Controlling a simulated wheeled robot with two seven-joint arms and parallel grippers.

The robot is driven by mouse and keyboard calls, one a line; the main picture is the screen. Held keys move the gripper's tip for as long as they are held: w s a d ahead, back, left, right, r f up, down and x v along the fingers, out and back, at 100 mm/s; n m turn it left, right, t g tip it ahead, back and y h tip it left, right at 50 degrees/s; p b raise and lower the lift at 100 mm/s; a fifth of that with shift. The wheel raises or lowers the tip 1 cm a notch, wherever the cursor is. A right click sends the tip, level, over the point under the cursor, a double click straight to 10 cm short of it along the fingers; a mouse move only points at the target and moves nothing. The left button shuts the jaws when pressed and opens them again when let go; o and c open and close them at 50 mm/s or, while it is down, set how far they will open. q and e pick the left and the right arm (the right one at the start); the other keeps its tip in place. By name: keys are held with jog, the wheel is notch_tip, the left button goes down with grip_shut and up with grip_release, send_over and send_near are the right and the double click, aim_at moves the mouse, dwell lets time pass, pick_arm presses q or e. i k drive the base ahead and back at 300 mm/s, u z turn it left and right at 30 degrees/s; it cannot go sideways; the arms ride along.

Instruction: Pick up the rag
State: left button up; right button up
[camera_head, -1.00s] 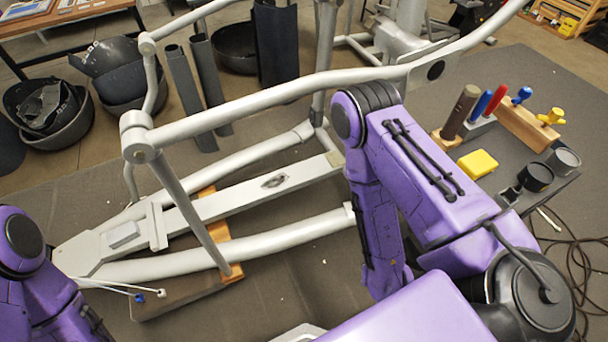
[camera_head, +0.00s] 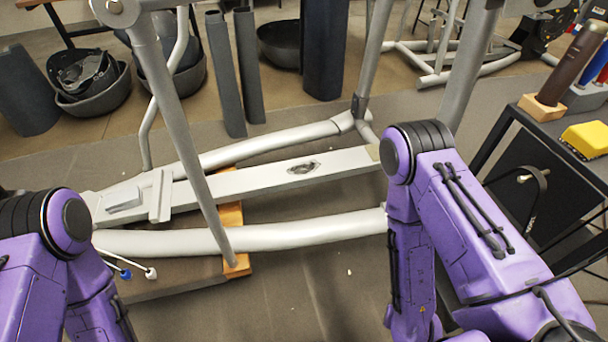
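I cannot make out a rag in the current head view. My purple left arm (camera_head: 72,222) comes in at the lower left. My purple right arm (camera_head: 465,225) stands at the lower right. Only upper links and joints of both arms show. Both grippers are outside the picture, so what they hold is hidden.
A grey elliptical frame (camera_head: 250,188) lies across the middle, on wooden blocks (camera_head: 231,214). A black cart (camera_head: 545,135) at right bears a yellow brush-like block (camera_head: 588,138) and a brown handle (camera_head: 572,65) in a wooden holder. Black bins (camera_head: 90,88) stand behind. Grey mat (camera_head: 330,285) is open in front.

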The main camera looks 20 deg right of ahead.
aim_at(130, 198)
jog(key=u, duration=2.55)
jog(key=i, duration=1.4)
jog(key=z, duration=3.05)
jog(key=i, duration=0.5)
jog(key=u, duration=0.05)
